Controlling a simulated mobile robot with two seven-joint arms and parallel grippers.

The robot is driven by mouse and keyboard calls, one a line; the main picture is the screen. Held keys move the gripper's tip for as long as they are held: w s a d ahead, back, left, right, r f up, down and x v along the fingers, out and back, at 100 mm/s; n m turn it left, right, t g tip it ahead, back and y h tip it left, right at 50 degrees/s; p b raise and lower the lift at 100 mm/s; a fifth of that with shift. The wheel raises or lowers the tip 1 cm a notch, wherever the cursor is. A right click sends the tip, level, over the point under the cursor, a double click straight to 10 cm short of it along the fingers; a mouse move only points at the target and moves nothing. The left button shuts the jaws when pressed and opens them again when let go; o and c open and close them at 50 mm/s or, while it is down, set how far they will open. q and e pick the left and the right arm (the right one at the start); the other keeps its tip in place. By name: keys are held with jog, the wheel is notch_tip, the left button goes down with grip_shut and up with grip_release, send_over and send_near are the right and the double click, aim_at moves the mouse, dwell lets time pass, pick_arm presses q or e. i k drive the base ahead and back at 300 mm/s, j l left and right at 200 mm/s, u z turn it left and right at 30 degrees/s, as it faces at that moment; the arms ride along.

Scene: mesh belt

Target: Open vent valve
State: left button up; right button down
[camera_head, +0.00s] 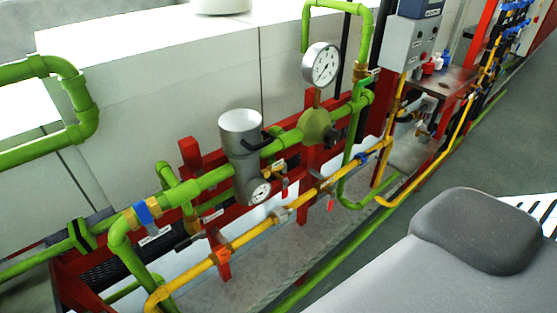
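Green and yellow pipes run along a red frame (189,152), with several small valves on them. A blue handle (145,213) sits on a brass fitting of the green pipe (206,182) at left. Another blue handle (362,158) is on the yellow pipe farther right. Labels are too small to read, so I cannot tell which is the vent valve or whether it is open. Neither of my grippers is in view.
A large pressure gauge (321,64) stands above the pipes, and a smaller gauge (260,191) is on the grey cylinder. A grey control box (409,45) is at upper right. White cabinets (160,95) stand behind. The grey floor (470,150) at right is partly clear.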

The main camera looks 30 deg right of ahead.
aim_at(285, 182)
jog(key=z, duration=1.1)
